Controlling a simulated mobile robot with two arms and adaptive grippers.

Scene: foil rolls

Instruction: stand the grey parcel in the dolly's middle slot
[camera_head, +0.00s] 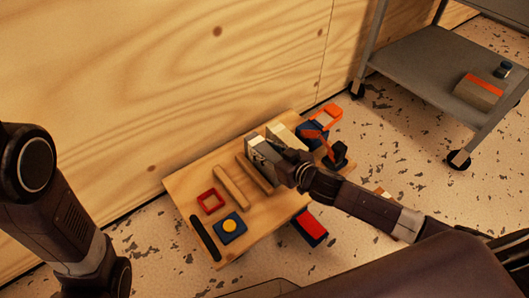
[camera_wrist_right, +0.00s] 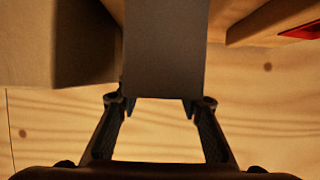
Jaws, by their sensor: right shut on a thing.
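My right gripper (camera_head: 278,160) is shut on the grey parcel (camera_head: 257,147), which is upright over the wooden dolly (camera_head: 184,187). In the right wrist view the grey parcel (camera_wrist_right: 165,50) fills the space between the two fingers of the right gripper (camera_wrist_right: 160,105). Two wooden dividers, one nearer the left (camera_head: 231,187) and one beside the parcel (camera_head: 252,172), cross the dolly. I cannot tell whether the parcel's lower end touches the dolly; the gripper and divider hide part of it. My left arm is at the left edge; its gripper is not in view.
The dolly also carries a red frame (camera_head: 210,201), a blue block with a yellow disc (camera_head: 230,227), a black bar (camera_head: 205,238), a cream block (camera_head: 287,138) and orange and blue items (camera_head: 327,117). A grey cart (camera_head: 430,65) stands back right. A wooden wall is behind.

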